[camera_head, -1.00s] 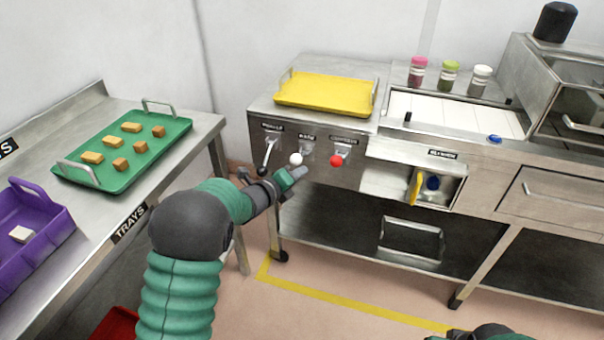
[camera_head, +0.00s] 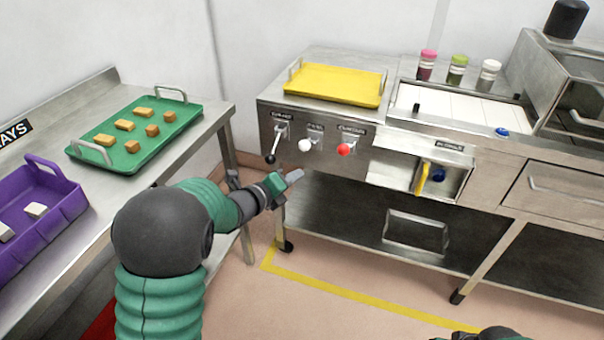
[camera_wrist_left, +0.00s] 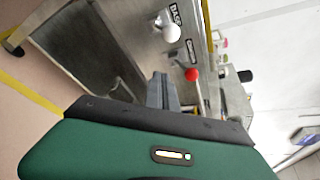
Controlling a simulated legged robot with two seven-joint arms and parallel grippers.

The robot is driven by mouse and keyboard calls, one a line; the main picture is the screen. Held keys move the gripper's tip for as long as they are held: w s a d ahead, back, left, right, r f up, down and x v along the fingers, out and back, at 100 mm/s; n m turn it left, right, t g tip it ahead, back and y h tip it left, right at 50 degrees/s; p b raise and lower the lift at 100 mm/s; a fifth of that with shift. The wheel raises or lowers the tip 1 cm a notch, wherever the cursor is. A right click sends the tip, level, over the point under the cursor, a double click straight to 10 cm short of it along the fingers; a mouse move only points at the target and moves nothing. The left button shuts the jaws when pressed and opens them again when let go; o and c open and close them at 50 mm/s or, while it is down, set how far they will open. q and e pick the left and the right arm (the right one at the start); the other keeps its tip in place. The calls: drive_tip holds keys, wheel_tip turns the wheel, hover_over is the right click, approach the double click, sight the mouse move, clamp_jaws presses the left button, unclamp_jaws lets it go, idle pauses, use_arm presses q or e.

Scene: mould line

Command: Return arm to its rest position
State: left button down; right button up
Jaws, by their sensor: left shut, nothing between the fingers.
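My left gripper (camera_head: 292,178) is shut and empty in the head view, below and in front of the control panel of the steel machine. It is apart from the lever with the black knob (camera_head: 270,158), the lever with the white knob (camera_head: 305,145) and the lever with the red knob (camera_head: 344,149). In the left wrist view the shut fingers (camera_wrist_left: 161,90) point toward the panel, with the white knob (camera_wrist_left: 172,33) and red knob (camera_wrist_left: 192,74) beyond. A small piece of my right arm shows at the bottom edge of the head view; its gripper is out of view.
A yellow tray (camera_head: 333,86) lies on the machine. A steel table at left bears a green tray (camera_head: 165,145) with several blocks and a purple crate (camera_head: 72,208). Three jars (camera_head: 456,70) stand at the back. An open compartment (camera_head: 458,181) has a yellow flap. The floor between is clear.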

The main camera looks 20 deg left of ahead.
use_arm(q)
drive_tip(key=s+d+f+n+g+y, duration=0.15)
drive_tip(key=s+f+n+g, duration=0.25)
drive_tip(key=s+n, duration=0.55)
drive_tip(key=s+d+f+n+g+y, duration=0.15)
drive_tip(key=s+f+n+g, duration=0.3)
drive_tip(key=s+n, duration=0.55)
drive_tip(key=s+d+f+n+g+y, duration=0.1)
drive_tip(key=s+f+n+g+y, duration=0.3)
drive_tip(key=s+n, duration=0.6)
wheel_tip(320, 180, up, 23)
drive_tip(key=m+t+h+p, duration=0.1)
drive_tip(key=h+p, duration=0.1)
drive_tip(key=p, duration=2.1)
drive_tip(key=shift+s+a, duration=0.15)
drive_tip(key=shift+a, duration=0.1)
use_arm(e)
drive_tip(key=w+v, duration=0.2)
drive_tip(key=v, duration=0.9)
drive_tip(key=w+r+v, duration=0.1)
drive_tip(key=w+v, duration=0.2)
drive_tip(key=v, duration=0.8)
drive_tip(key=shift+d+r, duration=0.3)
drive_tip(key=shift+d, duration=0.1)
use_arm(q)
drive_tip(key=shift+m, duration=0.25)
